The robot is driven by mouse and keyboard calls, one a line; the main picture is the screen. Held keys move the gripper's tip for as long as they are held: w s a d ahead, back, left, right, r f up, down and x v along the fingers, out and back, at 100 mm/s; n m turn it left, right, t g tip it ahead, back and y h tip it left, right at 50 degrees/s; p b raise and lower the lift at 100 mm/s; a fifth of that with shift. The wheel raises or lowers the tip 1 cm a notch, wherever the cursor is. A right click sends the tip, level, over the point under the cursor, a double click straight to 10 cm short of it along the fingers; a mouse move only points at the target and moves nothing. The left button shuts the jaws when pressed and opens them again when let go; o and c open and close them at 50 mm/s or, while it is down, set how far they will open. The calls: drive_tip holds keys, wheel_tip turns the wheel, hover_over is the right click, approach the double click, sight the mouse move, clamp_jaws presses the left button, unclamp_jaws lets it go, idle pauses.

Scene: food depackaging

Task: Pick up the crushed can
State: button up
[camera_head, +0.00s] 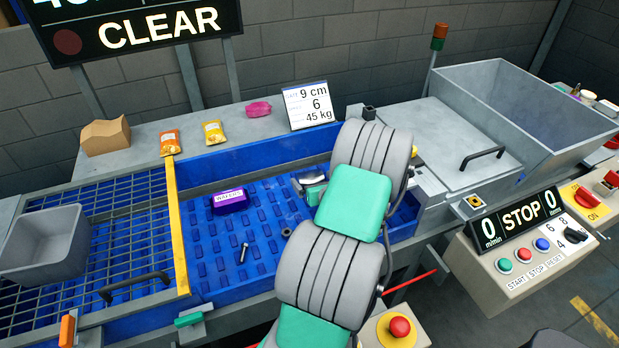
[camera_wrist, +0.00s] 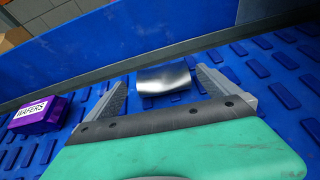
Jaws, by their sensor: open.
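The crushed can (camera_wrist: 163,80) is a short silver cylinder lying on its side on the blue belt. In the wrist view it sits between the tips of my open gripper (camera_wrist: 162,73), with a gap on each side. The fingers do not hold it. In the head view my gripper (camera_head: 311,184) is low over the belt near its back wall, and my arm hides part of this area. A small silver patch shows there, but I cannot tell the can from the fingers.
A purple wafers box (camera_head: 230,200) lies on the belt to the left; it also shows in the wrist view (camera_wrist: 40,113). A bolt (camera_head: 244,252) and a dark nut (camera_head: 286,232) lie nearer. The blue back wall (camera_wrist: 130,50) rises just behind the can.

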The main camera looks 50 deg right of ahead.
sight(311, 177)
drive_tip(key=x, duration=0.4)
drive_tip(key=shift+w+d+f+p, duration=0.15)
drive_tip(key=shift+d+f+p, duration=0.1)
drive_tip(key=shift+p, duration=0.05)
drive_tip(key=c, duration=1.4)
